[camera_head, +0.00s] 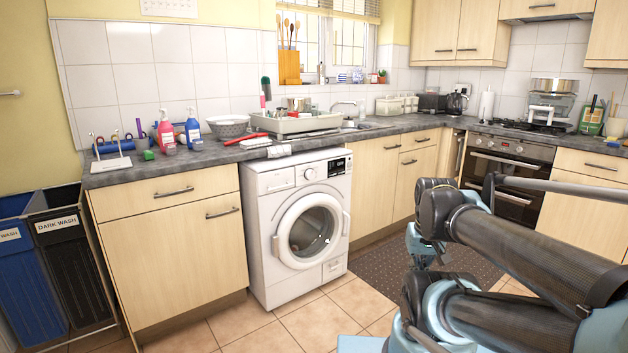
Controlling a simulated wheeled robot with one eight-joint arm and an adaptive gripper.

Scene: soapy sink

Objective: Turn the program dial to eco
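The white washing machine (262,240) stands under the counter, with its round glass door (308,232) closed. The round program dial (310,173) is on its upper front panel, left of a dark display (337,167). The dial's markings and pointer are too small to read, so I cannot tell its setting. My dark and light-blue arm fills the lower right, apart from the machine. I cannot make out my gripper's fingers among the arm links, nor whether they are open or shut. Nothing covers the dial in this view.
The grey counter (209,158) above holds a dish rack (290,122), soap bottles (166,131) and a bowl (228,126). Dark and blue laundry bins (75,262) stand at the left. A dark mat (375,268) lies right of the machine. The tiled floor (315,318) before it is clear.

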